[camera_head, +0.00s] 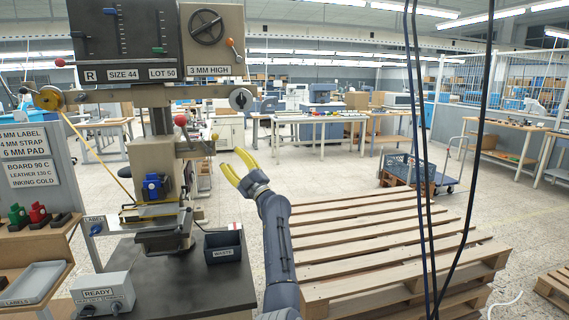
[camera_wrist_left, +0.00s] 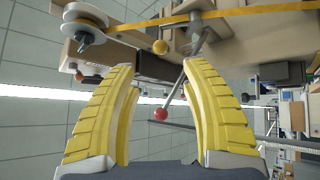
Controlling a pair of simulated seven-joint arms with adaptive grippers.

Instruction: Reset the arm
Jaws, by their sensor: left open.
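My left gripper (camera_head: 231,159) has yellow fingers spread apart, with nothing between them. It is raised in free air to the right of the stamping press (camera_head: 155,165) and apart from it. In the left wrist view my left gripper (camera_wrist_left: 160,66) is also open. Beyond its fingers are the press lever's red ball (camera_wrist_left: 160,114), a small yellow ball (camera_wrist_left: 160,46) and a foil reel (camera_wrist_left: 83,36). In the head view the red ball (camera_head: 180,121) is at the press's front. My right gripper is in neither view.
A black waste bin (camera_head: 223,262) and a grey READY box (camera_head: 103,295) stand on the dark press table (camera_head: 190,295). A stacked wooden pallet (camera_head: 385,235) is right of my arm. Dark cables (camera_head: 421,150) hang at right.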

